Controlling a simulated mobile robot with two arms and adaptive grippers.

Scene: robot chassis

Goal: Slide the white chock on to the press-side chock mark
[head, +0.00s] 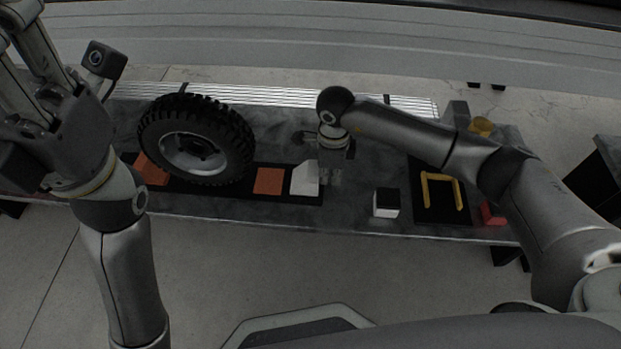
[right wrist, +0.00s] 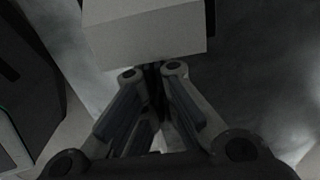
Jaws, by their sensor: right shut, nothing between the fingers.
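The white chock (head: 305,179) stands on the right end of a dark strip on the bench, with a sloped top edge on its left. An orange square (head: 268,181) lies on the strip just left of it. Another orange patch (head: 152,169) is farther left, partly hidden by the wheel. I cannot tell which one is the press-side mark. My right gripper (head: 326,174) is low, just right of the chock. In the right wrist view its fingers (right wrist: 152,72) are shut and empty, at the white block's (right wrist: 148,35) near face; contact is unclear. My left gripper (head: 38,62) is raised at upper left, its fingers unclear.
A black-tyred wheel (head: 197,140) stands on the strip between the orange patches. Right of my right gripper are a white-and-black cube (head: 385,204), a yellow bracket (head: 441,192) on a black mat and a red block (head: 492,214).

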